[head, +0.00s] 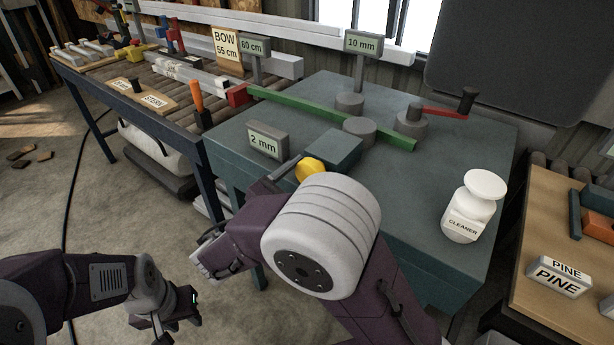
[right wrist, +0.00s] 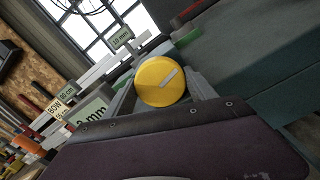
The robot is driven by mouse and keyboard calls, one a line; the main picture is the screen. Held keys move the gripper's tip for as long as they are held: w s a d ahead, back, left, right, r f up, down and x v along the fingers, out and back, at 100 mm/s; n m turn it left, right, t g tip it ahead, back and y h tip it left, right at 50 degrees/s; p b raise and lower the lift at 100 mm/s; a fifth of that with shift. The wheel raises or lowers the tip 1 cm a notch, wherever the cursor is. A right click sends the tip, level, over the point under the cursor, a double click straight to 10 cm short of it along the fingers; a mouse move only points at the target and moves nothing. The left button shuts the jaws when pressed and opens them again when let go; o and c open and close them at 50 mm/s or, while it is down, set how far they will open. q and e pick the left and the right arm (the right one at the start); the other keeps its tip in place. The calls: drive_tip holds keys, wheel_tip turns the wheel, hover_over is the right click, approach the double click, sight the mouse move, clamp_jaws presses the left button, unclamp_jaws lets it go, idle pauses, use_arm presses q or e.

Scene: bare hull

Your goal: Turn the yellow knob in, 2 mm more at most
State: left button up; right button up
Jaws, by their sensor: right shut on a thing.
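The yellow knob (head: 310,169) is on the near side of a teal block (head: 335,147) on the teal bench. In the right wrist view the knob (right wrist: 155,80) is round, with a pale slanted mark on its face. My right gripper (right wrist: 163,92) is shut on it, one grey finger on each side. In the head view my right arm hides part of the knob and most of that gripper. A grey sign reading "2 mm" (head: 268,141) stands left of the knob. My left gripper (head: 176,314) is open and empty, low over the floor.
A green bar (head: 300,106) crosses the bench past grey round posts. A red-armed crank (head: 445,111) and a "10 mm" sign (head: 362,43) stand behind. A white cleaner bottle (head: 470,207) stands at the right. A roller table (head: 185,90) holds tools at the left.

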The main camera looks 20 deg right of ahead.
drive_tip(key=o, duration=1.4)
drive_tip(key=p+v, duration=0.2)
drive_tip(key=v, duration=0.7)
drive_tip(key=shift+f+p, duration=0.1)
drive_tip(key=shift+p, duration=0.3)
